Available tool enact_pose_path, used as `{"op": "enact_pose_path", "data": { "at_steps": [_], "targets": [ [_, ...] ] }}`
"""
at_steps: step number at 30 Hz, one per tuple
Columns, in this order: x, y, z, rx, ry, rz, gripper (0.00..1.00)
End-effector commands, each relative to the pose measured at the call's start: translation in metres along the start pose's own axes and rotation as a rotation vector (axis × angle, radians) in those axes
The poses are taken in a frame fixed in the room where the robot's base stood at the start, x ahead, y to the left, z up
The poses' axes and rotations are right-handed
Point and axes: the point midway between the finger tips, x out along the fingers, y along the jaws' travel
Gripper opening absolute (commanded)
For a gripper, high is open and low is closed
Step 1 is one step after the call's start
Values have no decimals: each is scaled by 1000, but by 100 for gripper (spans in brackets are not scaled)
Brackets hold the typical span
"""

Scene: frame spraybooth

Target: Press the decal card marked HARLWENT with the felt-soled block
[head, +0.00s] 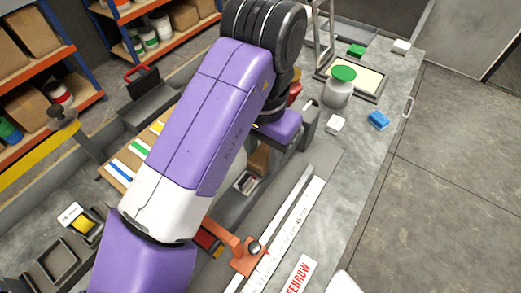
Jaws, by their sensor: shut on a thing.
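My gripper (262,147) is at the middle of the bench, mostly hidden behind my purple arm. A brown block (258,161), partly covered, shows right under my gripper and looks held by it; its underside cannot be seen. Just below it is a small pale card or label with dark marks (246,182), too small to read. A white card with red letters ending in ENROW (299,275) lies at the bottom, cut by the frame edge. No card reading HARLWENT can be made out.
A framed screen (372,80) lies behind. Shelves (40,60) are at the left.

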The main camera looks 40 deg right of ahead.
Motion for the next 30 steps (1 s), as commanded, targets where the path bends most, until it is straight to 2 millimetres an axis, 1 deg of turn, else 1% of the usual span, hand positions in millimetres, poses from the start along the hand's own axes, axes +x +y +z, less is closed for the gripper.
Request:
{"op": "enact_pose_path", "data": {
  "at_steps": [4,13,21,26,30],
  "targets": [
    [-1,3,0,-2,0,-1,0],
    [2,-9,0,-2,0,-1,0],
    [0,-2,0,-1,-1,0,0],
    [0,-3,-6,0,0,0,0],
    [0,-3,-15,1,0,-1,0]
  ]
}}
